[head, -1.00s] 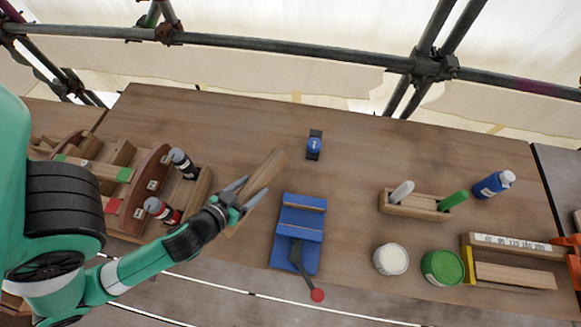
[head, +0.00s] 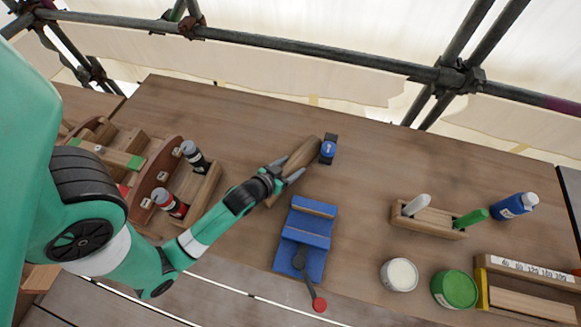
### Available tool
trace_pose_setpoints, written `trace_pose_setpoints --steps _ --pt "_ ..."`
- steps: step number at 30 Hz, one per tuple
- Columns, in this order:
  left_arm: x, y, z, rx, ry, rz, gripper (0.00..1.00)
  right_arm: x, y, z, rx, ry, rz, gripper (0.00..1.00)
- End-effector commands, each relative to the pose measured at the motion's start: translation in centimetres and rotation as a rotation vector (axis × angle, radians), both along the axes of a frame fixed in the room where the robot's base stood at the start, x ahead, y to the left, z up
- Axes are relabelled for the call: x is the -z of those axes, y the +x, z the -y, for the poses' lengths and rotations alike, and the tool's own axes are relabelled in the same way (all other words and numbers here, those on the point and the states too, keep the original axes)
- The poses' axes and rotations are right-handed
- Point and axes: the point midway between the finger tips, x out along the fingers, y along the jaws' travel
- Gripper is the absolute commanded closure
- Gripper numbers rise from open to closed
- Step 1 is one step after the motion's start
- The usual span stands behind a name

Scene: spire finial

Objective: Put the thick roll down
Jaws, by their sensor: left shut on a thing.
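My left gripper (head: 283,180) is shut on a thick wooden roll (head: 303,155), brown and longish. I cannot tell whether the roll touches the table. The jaws hide part of its lower end. My right gripper is not in view.
The blue vise (head: 306,232) with a red-knobbed lever stands in the middle. A rack with two bottles (head: 193,192) is at left. A wooden holder (head: 430,219), white tub (head: 399,275), green tub (head: 454,289) and blue bottle (head: 512,206) are at right. The table centre-right is clear.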

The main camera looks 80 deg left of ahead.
Motion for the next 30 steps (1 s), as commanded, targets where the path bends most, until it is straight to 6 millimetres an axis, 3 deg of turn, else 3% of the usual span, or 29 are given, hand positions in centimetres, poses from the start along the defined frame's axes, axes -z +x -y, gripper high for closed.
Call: trace_pose_setpoints --steps 7,8,12,23,30 --pt "0.2 0.0 0.0 0.000 0.001 0.001 1.00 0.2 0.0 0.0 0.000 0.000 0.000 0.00" --pt "0.2 -0.1 0.1 0.000 -0.001 -0.001 0.27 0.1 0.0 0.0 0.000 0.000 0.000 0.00" --pt "0.2 -0.1 0.1 0.000 -0.001 -0.001 0.02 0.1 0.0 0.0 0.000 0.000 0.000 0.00" --pt "-0.3 -0.1 0.1 0.000 -0.001 -0.001 0.01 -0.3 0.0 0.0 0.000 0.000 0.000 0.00" --pt "-2.5 -3.4 2.6 0.003 -0.002 -0.005 0.01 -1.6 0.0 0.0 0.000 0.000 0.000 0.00"
